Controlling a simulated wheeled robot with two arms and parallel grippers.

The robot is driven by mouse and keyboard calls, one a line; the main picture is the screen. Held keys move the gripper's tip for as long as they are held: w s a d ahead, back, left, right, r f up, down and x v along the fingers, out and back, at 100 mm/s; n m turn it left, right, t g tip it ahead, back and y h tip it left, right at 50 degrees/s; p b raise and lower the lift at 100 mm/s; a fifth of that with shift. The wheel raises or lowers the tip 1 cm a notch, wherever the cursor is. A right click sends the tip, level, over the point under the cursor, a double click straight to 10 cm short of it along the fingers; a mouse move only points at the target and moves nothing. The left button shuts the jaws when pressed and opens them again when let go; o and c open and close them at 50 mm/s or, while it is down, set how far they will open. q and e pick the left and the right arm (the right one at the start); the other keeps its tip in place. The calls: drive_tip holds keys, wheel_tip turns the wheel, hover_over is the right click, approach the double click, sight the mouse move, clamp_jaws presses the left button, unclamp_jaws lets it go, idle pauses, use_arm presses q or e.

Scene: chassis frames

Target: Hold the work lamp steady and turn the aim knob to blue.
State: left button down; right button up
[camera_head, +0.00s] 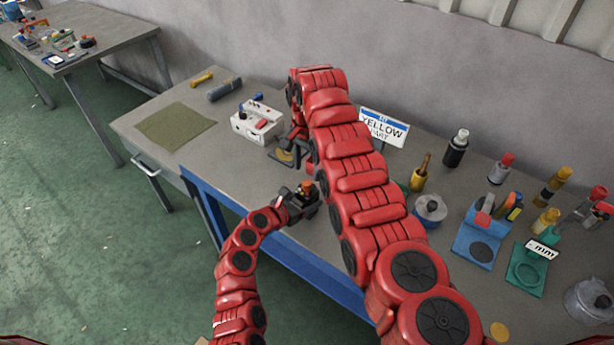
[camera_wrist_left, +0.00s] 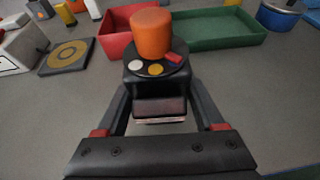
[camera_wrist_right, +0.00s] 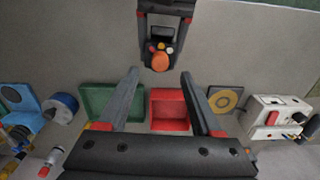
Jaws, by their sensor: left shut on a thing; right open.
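The work lamp (camera_wrist_left: 158,90) appears as a small black body with an orange cylinder (camera_wrist_left: 152,34) standing on its round top. My left gripper (camera_wrist_left: 160,112) is shut around the black body, near the table's front edge. It also shows in the head view (camera_head: 302,198). In the right wrist view the lamp (camera_wrist_right: 160,46) is at the top, beyond the fingertips. My right gripper (camera_wrist_right: 160,75) is open and empty, apart from the lamp. In the head view my right arm hides part of the table.
A red tray (camera_wrist_right: 170,112) and a green tray (camera_wrist_right: 97,100) lie near the lamp. A grey pad with a yellow ring (camera_wrist_right: 224,99) and a white box (camera_head: 257,122) stand beside them. A "YELLOW" sign (camera_head: 384,129) is behind; bottles and holders crowd the right.

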sight(307, 182)
wheel_tip(307, 182, up, 7)
drive_tip(key=shift+f, duration=0.15)
use_arm(q)
unclamp_jaws()
drive_tip(key=shift+a, duration=0.1)
